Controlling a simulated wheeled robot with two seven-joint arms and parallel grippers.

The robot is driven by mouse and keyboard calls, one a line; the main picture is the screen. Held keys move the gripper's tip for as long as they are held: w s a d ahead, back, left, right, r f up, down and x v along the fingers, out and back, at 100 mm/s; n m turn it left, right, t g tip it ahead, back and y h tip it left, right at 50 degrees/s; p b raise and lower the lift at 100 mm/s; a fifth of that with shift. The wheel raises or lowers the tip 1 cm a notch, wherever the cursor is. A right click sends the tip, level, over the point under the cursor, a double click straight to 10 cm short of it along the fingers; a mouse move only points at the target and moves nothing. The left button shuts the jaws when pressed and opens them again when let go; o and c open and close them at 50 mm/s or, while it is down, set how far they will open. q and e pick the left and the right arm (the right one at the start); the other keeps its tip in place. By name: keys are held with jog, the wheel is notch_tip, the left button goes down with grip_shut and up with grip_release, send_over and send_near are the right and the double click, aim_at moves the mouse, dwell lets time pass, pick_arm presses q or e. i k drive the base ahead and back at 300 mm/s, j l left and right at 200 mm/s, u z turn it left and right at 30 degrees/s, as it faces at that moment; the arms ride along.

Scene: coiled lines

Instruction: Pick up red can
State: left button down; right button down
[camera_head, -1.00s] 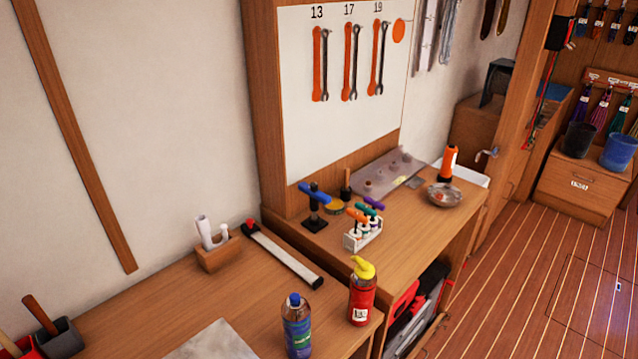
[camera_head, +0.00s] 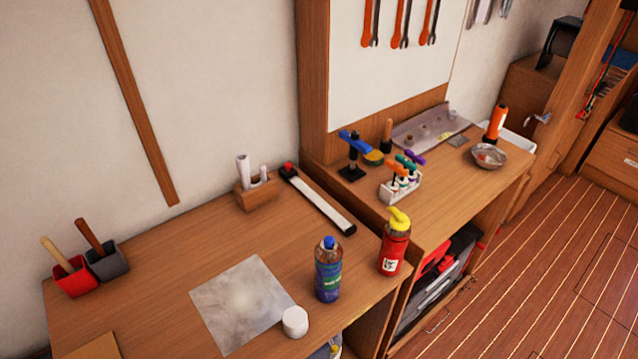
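A red can with a yellow spout top (camera_head: 394,246) stands upright near the front right corner of the nearer wooden bench (camera_head: 180,290). A bottle with a blue cap and a blue-green label (camera_head: 328,272) stands to its left, a little apart. Neither of my grippers is in the picture. Nothing touches the can.
A grey sheet (camera_head: 235,300) and a white round piece (camera_head: 295,321) lie left of the bottle. A long flat tool (camera_head: 318,202) lies behind. Red (camera_head: 74,277) and grey (camera_head: 108,262) bins stand at left. The higher bench bears a rack of coloured-handled tools (camera_head: 401,184).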

aim_at(393, 243)
jog(key=u, duration=0.3)
jog(key=l+u, duration=0.9)
jog(key=l, duration=0.3)
jog(key=k+l, duration=0.15)
jog(key=l, duration=0.25)
jog(key=l+u, duration=0.15)
jog(key=l, duration=0.25)
jog(key=k+l+u, duration=0.1)
jog(key=l, duration=0.3)
jog(key=k+l+u, duration=0.1)
jog(key=l, duration=0.3)
jog(key=k+l, duration=0.1)
jog(key=l, duration=0.2)
jog(key=k+l, duration=0.15)
jog(key=l, duration=0.2)
